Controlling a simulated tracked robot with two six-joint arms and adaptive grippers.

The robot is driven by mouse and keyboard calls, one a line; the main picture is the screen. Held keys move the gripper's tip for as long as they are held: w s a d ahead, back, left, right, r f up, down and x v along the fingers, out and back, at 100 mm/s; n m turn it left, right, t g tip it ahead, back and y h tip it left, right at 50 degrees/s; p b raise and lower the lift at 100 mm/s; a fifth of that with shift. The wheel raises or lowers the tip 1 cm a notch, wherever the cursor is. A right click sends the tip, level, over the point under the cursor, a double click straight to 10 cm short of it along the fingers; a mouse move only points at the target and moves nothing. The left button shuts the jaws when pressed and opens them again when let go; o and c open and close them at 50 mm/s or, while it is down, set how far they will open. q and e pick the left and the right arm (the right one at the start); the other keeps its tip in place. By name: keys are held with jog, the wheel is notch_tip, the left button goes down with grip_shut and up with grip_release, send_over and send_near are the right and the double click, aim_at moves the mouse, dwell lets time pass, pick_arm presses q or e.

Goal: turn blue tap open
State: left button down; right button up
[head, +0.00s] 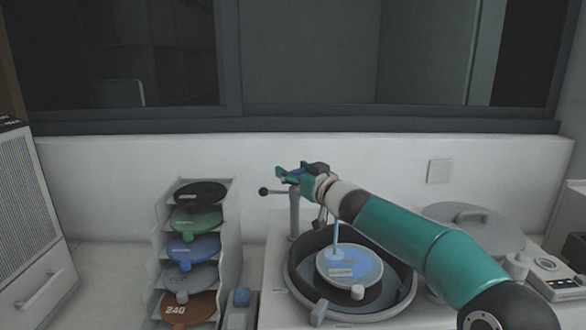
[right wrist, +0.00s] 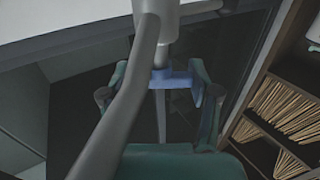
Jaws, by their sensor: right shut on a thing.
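The blue tap (head: 299,169) shows as a small blue piece at the fingers of my right gripper (head: 289,175), above the machine's basin. In the right wrist view the tap's blue handle (right wrist: 175,80) lies between the two green fingers of the right gripper (right wrist: 160,92), under a grey pipe. The gripper is shut on the handle; the pipe hides part of the left finger. A pale blue stream (head: 335,235) runs from below my right wrist down to the blue disc (head: 362,266). My left gripper is out of view.
A round dark basin (head: 295,283) holds the disc. A grey post (head: 294,215) with a black-knobbed lever stands behind it. A rack (head: 232,215) of coloured discs stands left. A grey lid (head: 475,228) lies right. A window and wall close off the back.

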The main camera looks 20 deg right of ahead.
jog(key=o, duration=1.2)
jog(key=shift+c, duration=0.2)
jog(key=v, duration=1.2)
jog(key=shift+c, duration=0.3)
